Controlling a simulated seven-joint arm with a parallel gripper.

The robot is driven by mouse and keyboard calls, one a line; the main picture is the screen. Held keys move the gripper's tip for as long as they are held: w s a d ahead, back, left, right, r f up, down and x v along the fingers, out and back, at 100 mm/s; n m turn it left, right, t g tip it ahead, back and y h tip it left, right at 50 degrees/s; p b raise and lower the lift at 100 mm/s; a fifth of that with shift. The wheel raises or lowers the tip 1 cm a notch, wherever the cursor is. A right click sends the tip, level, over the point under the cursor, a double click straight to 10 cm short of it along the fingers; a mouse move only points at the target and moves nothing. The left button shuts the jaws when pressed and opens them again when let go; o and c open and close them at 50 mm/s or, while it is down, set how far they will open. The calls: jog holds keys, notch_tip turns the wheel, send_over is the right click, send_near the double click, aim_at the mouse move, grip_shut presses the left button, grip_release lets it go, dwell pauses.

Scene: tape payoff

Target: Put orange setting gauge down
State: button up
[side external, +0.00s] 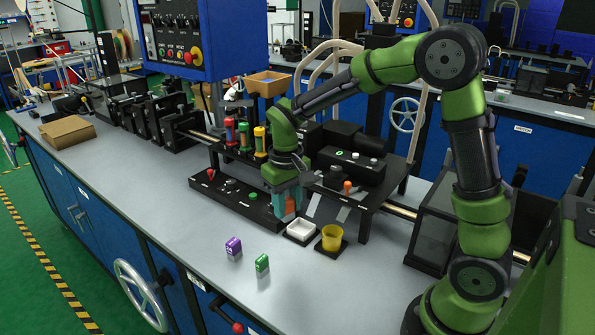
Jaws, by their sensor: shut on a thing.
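My gripper (288,214) points down at the right end of the low black panel (228,196), in front of the black stand. Its teal fingers are shut on the orange setting gauge (290,207), which shows as a small orange-red patch between them. The fingers hide most of the gauge. I cannot tell whether the gauge touches the panel below.
Red, green and yellow cylinders (244,136) stand behind the panel.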

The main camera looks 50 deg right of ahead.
jog(key=w+d+r, duration=0.2)
jog(key=d, duration=0.3)
jog(key=w+d+r, duration=0.2)
jog(key=d, duration=0.3)
jog(key=w+d+r, duration=0.2)
jog(key=d, duration=0.4)
notch_tip(320, 180, up, 4)
jog(key=d+n, duration=0.2)
jog(key=d, duration=0.1)
jog(key=shift+n, duration=0.5)
jog(key=f, duration=0.9)
jog(key=shift+w+a+f, duration=0.25)
jog(key=shift+a+f, duration=0.05)
jog(key=shift+a, duration=0.05)
jog(key=shift+f, duration=0.1)
jog(key=shift+f, duration=0.1)
jog(key=o, duration=1.1)
